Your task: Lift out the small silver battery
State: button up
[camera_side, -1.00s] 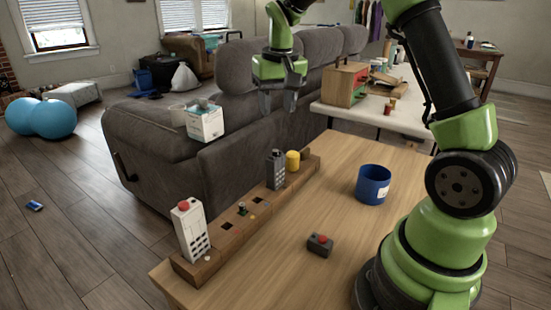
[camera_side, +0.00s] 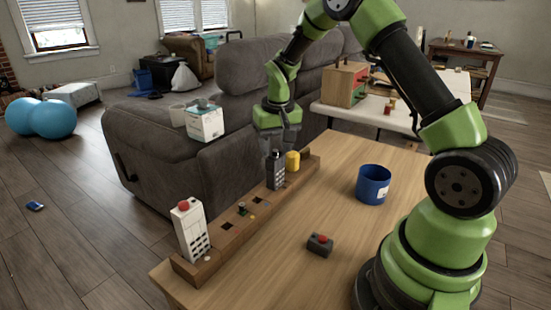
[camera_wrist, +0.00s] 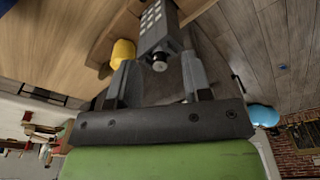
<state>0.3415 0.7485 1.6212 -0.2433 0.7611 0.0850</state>
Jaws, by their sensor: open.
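A long wooden rack (camera_side: 216,258) holds several objects in a row along the table's left edge. Small items (camera_side: 241,209) sit in its middle section, too small to identify; I cannot make out the silver battery for certain. My gripper (camera_side: 278,148) is open above the dark grey keypad device (camera_side: 276,172) that stands upright in the rack. In the wrist view the device (camera_wrist: 158,38), with its small top knob, shows between the two finger lines (camera_wrist: 158,76). I cannot tell whether the fingers touch it.
A yellow cylinder (camera_side: 292,161) stands close beside the grey device. A white keypad device with a red button (camera_side: 190,232) stands at the rack's near end. A blue cup (camera_side: 373,185) and a small red-button box (camera_side: 320,245) are on the table (camera_side: 300,205). The sofa (camera_side: 150,150) borders the rack.

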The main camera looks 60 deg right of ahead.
grip_shut()
